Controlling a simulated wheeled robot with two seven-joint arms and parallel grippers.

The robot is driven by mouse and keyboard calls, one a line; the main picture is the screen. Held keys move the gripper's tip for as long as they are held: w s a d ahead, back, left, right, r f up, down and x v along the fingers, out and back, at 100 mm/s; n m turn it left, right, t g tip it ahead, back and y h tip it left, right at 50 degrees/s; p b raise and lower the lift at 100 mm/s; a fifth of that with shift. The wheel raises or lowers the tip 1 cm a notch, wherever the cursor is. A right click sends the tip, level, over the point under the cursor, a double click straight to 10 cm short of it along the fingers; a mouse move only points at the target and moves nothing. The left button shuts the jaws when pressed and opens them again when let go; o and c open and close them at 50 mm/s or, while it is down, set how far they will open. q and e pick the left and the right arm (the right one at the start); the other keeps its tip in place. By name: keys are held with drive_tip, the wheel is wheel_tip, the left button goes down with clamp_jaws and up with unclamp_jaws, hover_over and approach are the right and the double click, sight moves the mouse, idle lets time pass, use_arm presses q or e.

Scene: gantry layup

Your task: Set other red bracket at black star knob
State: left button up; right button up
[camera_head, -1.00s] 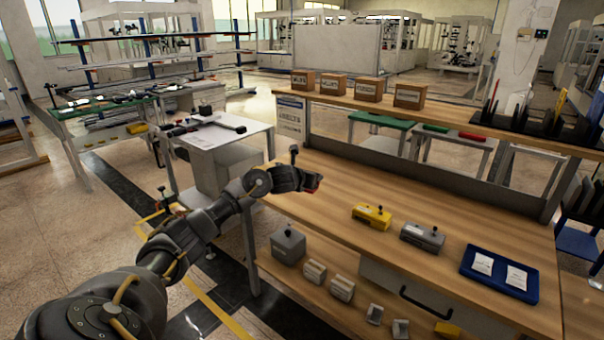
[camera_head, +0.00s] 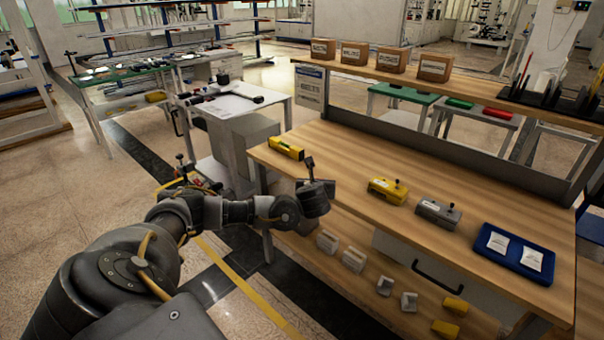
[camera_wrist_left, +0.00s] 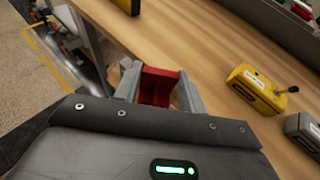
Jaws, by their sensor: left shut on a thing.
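A red bracket (camera_wrist_left: 158,88) sits between the fingers of my left gripper (camera_wrist_left: 157,92), which is shut on it, over the near left part of the wooden bench. In the head view my left gripper (camera_head: 328,190) is at the bench's front edge, and the bracket is hidden there. A yellow block (camera_head: 386,190) with a black knob (camera_head: 397,182) stands right of the gripper, apart from it. A grey block (camera_head: 438,213) with a dark knob (camera_head: 452,207) stands further right. I cannot tell which knob is star-shaped. My right gripper is not in view.
A yellow piece (camera_head: 286,148) lies at the bench's back left. A blue tray (camera_head: 515,254) with two white packets is at the right. The lower shelf holds grey brackets (camera_head: 353,259) and yellow pieces. The bench (camera_head: 350,160) has clear wood behind the gripper.

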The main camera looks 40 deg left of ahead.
use_arm(q)
drive_tip(key=s+d+r+m+t+h, duration=0.1)
drive_tip(key=d+r+m+h, duration=0.15)
drive_tip(key=d, duration=0.75)
drive_tip(key=s+d+r+m+t+h, duration=0.1)
drive_tip(key=s+d+r+m+h, duration=0.15)
drive_tip(key=d, duration=0.75)
drive_tip(key=s+d+r+m+h, duration=0.2)
drive_tip(key=s+d+r+h, duration=0.1)
drive_tip(key=s+d+r, duration=0.2)
drive_tip(key=shift+s+d+t, duration=0.4)
drive_tip(key=shift+s+d, duration=0.05)
drive_tip(key=shift+d, duration=0.8)
